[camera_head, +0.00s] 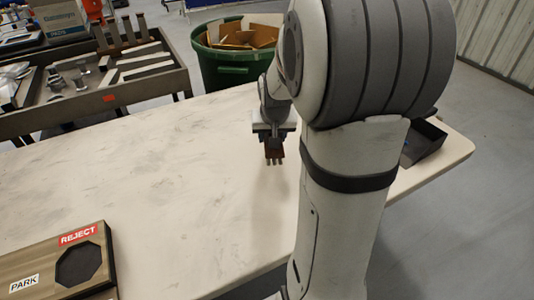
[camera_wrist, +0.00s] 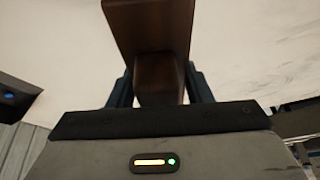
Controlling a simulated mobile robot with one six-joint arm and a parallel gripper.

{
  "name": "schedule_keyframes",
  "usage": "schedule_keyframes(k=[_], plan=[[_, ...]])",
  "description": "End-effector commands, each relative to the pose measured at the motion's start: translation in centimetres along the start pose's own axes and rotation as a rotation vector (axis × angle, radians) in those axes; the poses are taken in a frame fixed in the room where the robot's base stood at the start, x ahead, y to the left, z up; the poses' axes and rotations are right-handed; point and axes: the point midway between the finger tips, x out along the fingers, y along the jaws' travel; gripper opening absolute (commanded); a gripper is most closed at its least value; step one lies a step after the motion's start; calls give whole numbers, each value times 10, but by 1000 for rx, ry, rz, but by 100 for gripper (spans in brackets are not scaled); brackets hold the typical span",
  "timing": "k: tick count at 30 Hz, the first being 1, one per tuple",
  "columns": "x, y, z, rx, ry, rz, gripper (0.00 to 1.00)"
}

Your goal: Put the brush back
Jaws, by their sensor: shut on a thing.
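My gripper (camera_head: 274,142) points down above the white table (camera_head: 150,160), near its far edge. It is shut on a brown wooden piece, which I take to be the brush (camera_head: 275,157). Its lower end shows a few short prongs in the head view; I cannot make out bristles. In the wrist view the brush (camera_wrist: 148,25) stands out between the two dark fingers, and its far end is cut off by the frame. A shadow lies on the table below it, and the brush appears clear of the surface.
A wooden board (camera_head: 28,262) with REJECT and PARK labels and a dark octagonal recess lies at the table's front left. A dark open box (camera_head: 424,140) sits at the right, partly behind my arm. A green bin (camera_head: 225,70) and grey cart (camera_head: 100,100) stand beyond. The table's middle is clear.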

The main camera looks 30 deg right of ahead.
Motion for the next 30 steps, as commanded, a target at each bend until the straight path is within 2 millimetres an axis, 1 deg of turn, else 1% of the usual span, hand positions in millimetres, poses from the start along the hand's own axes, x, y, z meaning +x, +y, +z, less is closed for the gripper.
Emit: schedule_keyframes(k=[1,3,8,15,23,26,27,30], plan=[[11,-2,5,-5,-4,-2,27],[19,-5,8,-11,-2,-4,27],[28,-9,12,-18,0,-7,27],[57,-11,25,-21,-2,-9,27],[58,-11,25,-22,2,-9,27],[62,-12,26,-22,1,-9,27],[61,-12,26,-22,1,-9,47],[60,-12,26,-23,1,-9,55]])
